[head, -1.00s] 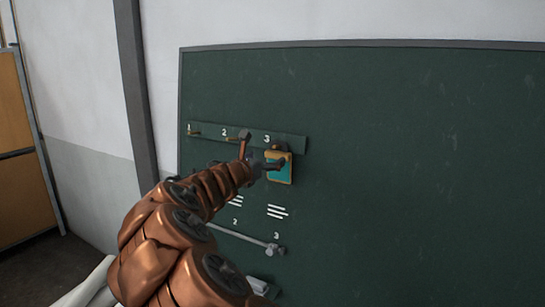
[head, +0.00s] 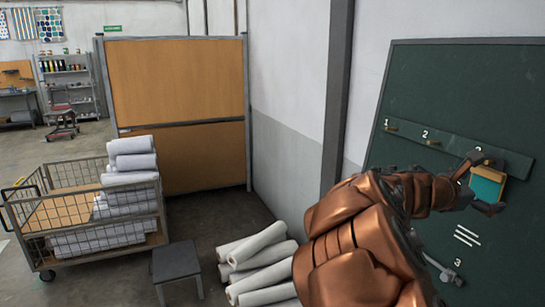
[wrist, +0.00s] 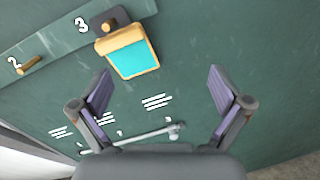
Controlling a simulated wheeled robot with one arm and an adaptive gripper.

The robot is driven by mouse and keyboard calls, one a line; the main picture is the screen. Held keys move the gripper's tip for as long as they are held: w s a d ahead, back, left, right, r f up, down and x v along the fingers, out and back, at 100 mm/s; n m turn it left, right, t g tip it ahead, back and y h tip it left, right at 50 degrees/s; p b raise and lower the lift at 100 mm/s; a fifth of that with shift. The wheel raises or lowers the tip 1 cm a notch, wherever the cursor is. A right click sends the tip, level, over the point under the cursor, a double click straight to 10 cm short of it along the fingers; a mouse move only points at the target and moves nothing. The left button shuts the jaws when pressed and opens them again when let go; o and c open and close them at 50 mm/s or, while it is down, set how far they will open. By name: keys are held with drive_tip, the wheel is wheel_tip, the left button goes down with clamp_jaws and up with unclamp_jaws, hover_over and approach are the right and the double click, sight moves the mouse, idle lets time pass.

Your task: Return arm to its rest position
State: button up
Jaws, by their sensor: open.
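My gripper (wrist: 161,92) is open and empty in the wrist view, its two purple-padded fingers spread apart. In the head view my copper arm reaches right, and the gripper (head: 472,180) is at the board beside the tag. A teal tag with a yellow frame (wrist: 130,52) hangs at peg 3 on the rail; it also shows in the head view (head: 487,185). In the wrist view the tag lies beyond the fingertips, not between them. Part of the rail near number 3 is hidden by my gripper in the head view.
The green board (head: 440,85) carries a rail with numbered pegs (head: 400,133) and a lower bar (wrist: 150,133). White rolls (head: 255,260) lie on the floor near my arm. A wire cart with rolls (head: 90,210), a small stool (head: 177,268) and an orange panel (head: 180,85) stand left.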

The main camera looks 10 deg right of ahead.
drive_tip(key=s+a+f+m+g+y, duration=0.2)
drive_tip(key=s+a+f+m+y, duration=0.2)
drive_tip(key=s+a+f+m, duration=0.25)
drive_tip(key=s+a+f+m+g+y, duration=0.1)
drive_tip(key=s+a+f+m+y, duration=0.25)
drive_tip(key=s+f+m, duration=0.5)
drive_tip(key=s+a+f+y, duration=0.2)
drive_tip(key=s+a, duration=0.3)
drive_tip(key=a, duration=0.3)
drive_tip(key=s+a+f+m+g+y, duration=0.1)
drive_tip(key=s+a+f+y, duration=0.2)
drive_tip(key=s+a, duration=0.2)
drive_tip(key=s+a+f+g+y, duration=0.1)
drive_tip(key=s+a+f+y, duration=0.2)
drive_tip(key=a, duration=0.8)
drive_tip(key=shift+s+m, duration=0.4)
drive_tip(key=shift+s, duration=0.6)
drive_tip(key=shift+y, duration=0.25)
